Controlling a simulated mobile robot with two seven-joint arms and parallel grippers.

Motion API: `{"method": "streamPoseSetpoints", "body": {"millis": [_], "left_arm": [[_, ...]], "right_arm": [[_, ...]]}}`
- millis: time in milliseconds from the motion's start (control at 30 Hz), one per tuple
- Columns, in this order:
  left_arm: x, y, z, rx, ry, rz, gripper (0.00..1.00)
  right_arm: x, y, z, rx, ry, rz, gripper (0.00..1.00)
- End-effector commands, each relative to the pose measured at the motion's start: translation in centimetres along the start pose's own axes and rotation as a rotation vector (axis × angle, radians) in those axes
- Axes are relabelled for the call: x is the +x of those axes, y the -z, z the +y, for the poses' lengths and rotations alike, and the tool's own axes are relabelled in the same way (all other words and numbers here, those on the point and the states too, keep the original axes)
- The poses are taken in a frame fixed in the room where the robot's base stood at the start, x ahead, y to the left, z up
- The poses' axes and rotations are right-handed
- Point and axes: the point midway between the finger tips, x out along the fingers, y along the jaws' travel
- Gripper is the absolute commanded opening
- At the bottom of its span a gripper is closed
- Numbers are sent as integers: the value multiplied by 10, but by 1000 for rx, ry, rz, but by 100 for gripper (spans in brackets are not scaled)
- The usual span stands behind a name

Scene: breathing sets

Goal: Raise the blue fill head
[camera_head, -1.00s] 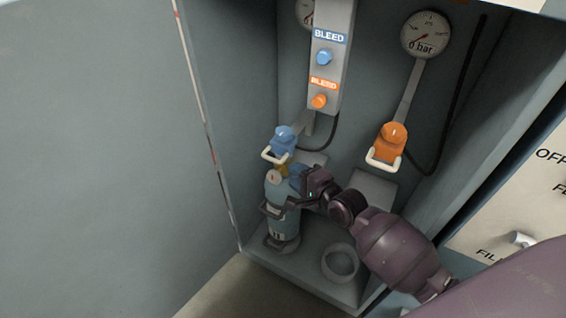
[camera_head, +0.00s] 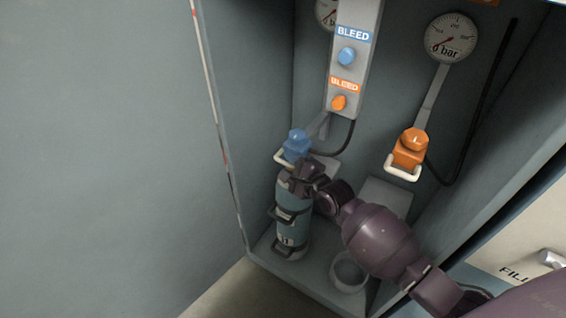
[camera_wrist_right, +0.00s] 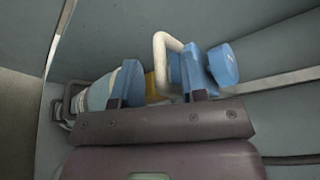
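The blue fill head (camera_head: 297,144) with its white loop handle sits at the top of the teal cylinder (camera_head: 293,205). In the right wrist view the blue fill head (camera_wrist_right: 222,66) is at the right, its handle (camera_wrist_right: 160,50) stands up left of it, and a yellow part shows between it and the cylinder (camera_wrist_right: 98,95). My right gripper (camera_head: 300,178) is just below the fill head, in front of the cylinder's top. Its blue fingertips (camera_wrist_right: 156,88) are spread apart, with the yellow part showing between them. Contact cannot be told. My left gripper is out of view.
An orange fill head (camera_head: 410,148) with a white handle hangs to the right under a gauge (camera_head: 451,37). An empty round holder (camera_head: 349,272) is right of the cylinder. A panel with blue and orange BLEED knobs (camera_head: 347,56) is above. Cabinet walls enclose both sides.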

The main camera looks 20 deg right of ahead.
Motion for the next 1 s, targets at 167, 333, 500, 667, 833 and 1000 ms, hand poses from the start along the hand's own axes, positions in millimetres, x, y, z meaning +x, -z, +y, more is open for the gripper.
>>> {"method": "streamPoseSetpoints", "body": {"millis": [167, 333, 500, 667, 833, 1000], "left_arm": [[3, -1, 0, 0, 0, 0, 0], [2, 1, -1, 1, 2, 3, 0], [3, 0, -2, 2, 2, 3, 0], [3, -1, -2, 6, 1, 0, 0], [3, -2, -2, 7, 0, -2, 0], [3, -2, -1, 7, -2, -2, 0]], "right_arm": [[19, 1, 2, 1, -2, 0, 39], [27, 0, 1, 1, -1, 0, 39], [28, 0, 0, 0, 0, 0, 39], [27, 0, 0, 0, 0, 0, 33], [27, 0, 0, 0, 0, 0, 7], [27, 0, 0, 0, 0, 0, 0]]}}
